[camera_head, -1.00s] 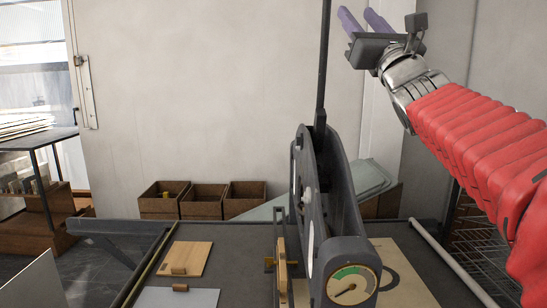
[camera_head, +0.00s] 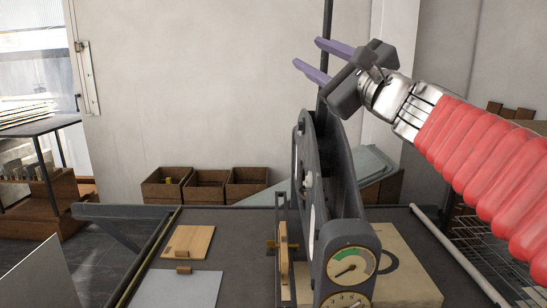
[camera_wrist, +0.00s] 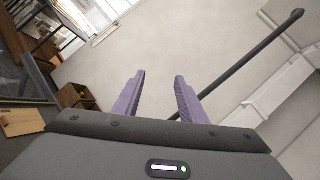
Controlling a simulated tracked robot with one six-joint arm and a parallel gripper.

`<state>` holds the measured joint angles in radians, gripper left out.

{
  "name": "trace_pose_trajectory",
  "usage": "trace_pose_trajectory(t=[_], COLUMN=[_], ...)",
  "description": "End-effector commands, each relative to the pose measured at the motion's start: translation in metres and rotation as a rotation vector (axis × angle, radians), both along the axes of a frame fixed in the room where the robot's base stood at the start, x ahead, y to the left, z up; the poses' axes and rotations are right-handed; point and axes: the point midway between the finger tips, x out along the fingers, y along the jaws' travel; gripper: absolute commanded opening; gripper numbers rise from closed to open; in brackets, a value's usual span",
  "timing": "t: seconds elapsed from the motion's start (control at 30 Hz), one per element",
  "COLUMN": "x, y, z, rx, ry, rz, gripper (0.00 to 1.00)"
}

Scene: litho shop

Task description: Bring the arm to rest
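My gripper (camera_head: 318,60) is raised in the upper right of the head view, in front of the pale wall. Its two purple fingers point left and stand apart, with nothing between them. The wrist view also shows both fingers (camera_wrist: 158,97) spread and empty. My arm has a red ribbed sleeve and comes in from the right. The gripper overlaps the upright dark lever (camera_head: 327,20) of the press in the head view. The lever also crosses the wrist view (camera_wrist: 272,37), passing behind the right finger. I cannot tell the distance between them.
The dark press (camera_head: 335,200) with a dial (camera_head: 352,264) stands on the bench (camera_head: 240,225). A wooden board (camera_head: 190,240) and a grey plate (camera_head: 180,289) lie to its left. Several brown boxes (camera_head: 205,190) stand by the wall. Air left of the lever looks free.

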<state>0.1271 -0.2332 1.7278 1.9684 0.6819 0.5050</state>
Motion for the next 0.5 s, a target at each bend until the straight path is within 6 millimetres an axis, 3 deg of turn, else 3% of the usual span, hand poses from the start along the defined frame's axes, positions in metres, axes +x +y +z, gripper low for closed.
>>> trace_pose_trajectory(t=[0.2, 0.5], x=[-0.028, -0.072], y=[0.030, 0.049], z=[-0.066, -0.167], rx=[-0.324, -0.769], ry=[0.020, 0.043], rz=[0.017, 0.078], gripper=[0.38, 0.38])
